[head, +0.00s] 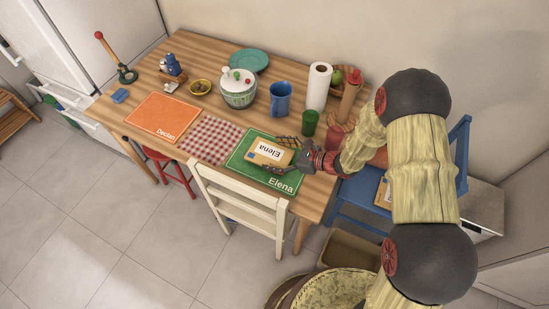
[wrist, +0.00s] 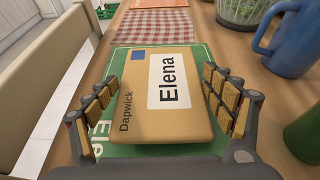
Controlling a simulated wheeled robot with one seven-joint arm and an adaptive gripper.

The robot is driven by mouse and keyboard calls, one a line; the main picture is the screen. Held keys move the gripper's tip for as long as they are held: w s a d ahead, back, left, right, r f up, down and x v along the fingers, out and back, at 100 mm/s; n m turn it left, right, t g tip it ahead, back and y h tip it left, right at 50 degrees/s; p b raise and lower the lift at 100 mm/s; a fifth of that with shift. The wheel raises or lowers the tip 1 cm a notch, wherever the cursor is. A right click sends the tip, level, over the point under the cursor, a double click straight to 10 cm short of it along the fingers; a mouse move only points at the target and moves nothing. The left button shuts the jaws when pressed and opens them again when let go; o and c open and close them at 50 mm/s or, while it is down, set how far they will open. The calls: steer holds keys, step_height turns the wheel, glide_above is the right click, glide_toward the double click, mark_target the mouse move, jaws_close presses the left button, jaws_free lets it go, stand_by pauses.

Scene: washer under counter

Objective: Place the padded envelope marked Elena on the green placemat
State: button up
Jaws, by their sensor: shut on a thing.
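The tan padded envelope marked Elena (head: 268,151) lies flat over the green placemat (head: 238,162), which also bears the name Elena. In the wrist view the envelope (wrist: 140,110) fills the space between my fingers, label up, with green placemat (wrist: 150,151) showing around it. My gripper (head: 281,156) is shut on the envelope's sides, and its fingers (wrist: 159,80) show at left and right. The envelope looks at or just above the mat; I cannot tell whether it touches.
A red checked mat (head: 210,139) and an orange Declan mat (head: 163,117) lie to the left. A blue mug (head: 280,98), green cup (head: 309,122) and red cup (head: 335,137) stand nearby. A white chair (head: 240,200) is at the front edge. Another tan item (head: 382,194) rests on the blue chair.

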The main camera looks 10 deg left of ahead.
steer(key=shift+f, duration=0.85)
steer(key=shift+f+b, duration=0.2)
steer(key=shift+b, duration=0.15)
steer(key=o, duration=1.1)
steer(key=shift+f, duration=0.1)
steer(key=shift+o, duration=0.2)
steer(key=shift+r+p, duration=0.3)
steer(key=shift+r, duration=0.1)
steer(key=p+v, duration=0.2)
steer(key=v, duration=1)
steer(key=shift+f+p, duration=0.15)
steer(key=shift+p, duration=0.25)
